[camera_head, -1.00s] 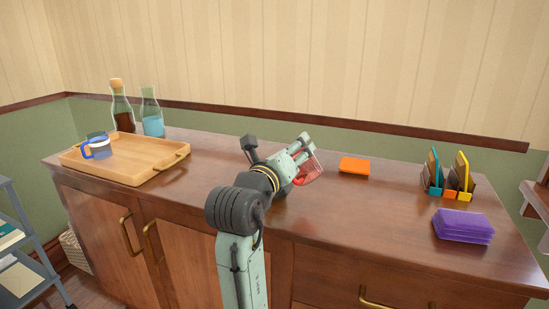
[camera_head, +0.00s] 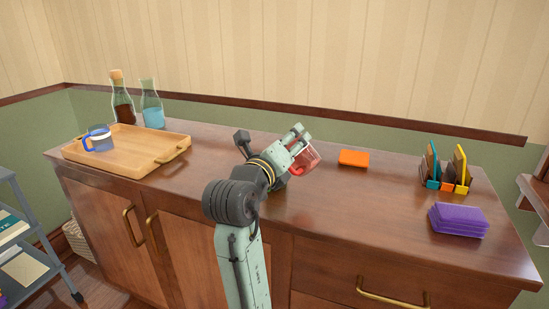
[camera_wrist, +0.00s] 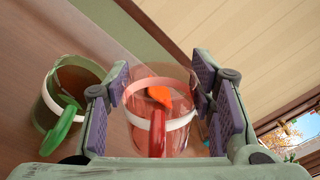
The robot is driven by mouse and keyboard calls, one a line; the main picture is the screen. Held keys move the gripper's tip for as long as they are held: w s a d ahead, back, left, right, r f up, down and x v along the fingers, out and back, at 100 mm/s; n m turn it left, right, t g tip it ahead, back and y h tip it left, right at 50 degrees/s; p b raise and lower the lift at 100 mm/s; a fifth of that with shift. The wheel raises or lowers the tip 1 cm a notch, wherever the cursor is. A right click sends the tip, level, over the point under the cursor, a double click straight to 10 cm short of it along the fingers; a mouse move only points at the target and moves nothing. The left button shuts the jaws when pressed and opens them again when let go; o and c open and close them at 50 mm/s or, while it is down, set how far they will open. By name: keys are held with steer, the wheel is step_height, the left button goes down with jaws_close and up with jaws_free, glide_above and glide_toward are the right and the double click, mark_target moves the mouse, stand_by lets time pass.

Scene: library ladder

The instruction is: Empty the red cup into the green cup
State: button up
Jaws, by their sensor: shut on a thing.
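The red cup (camera_head: 306,159) is in my gripper (camera_head: 300,146), held over the counter in the head view. In the wrist view the see-through red cup (camera_wrist: 160,120), with a white band and red handle, sits between the two purple-padded fingers of my gripper (camera_wrist: 165,95). An orange patch shows in or through it; I cannot tell which. The green cup (camera_wrist: 50,102), with a white band and green handle, is at the left in the wrist view, beside the left finger and apart from the red cup. Its inside looks brown. My arm seems to hide it in the head view.
An orange block (camera_head: 353,158) lies right of the gripper. Farther right are a card holder (camera_head: 447,184) and a purple stack (camera_head: 458,220). A wooden tray (camera_head: 120,165) with a blue-handled cup (camera_head: 98,138) is at left, two bottles (camera_head: 152,108) behind it.

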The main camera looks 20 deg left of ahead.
steer(key=shift+a+r+n+p, duration=0.15)
steer(key=shift+a+n+p, duration=0.05)
steer(key=shift+n+p, duration=0.85)
steer(key=shift+a+r+n+p, duration=0.15)
steer(key=shift+a+n+p, duration=0.1)
steer(key=shift+n+p, duration=0.75)
steer(key=shift+a+r+n+p, duration=0.2)
steer(key=shift+n+p, duration=0.45)
steer(key=shift+p, duration=0.7)
stand_by(4.6)
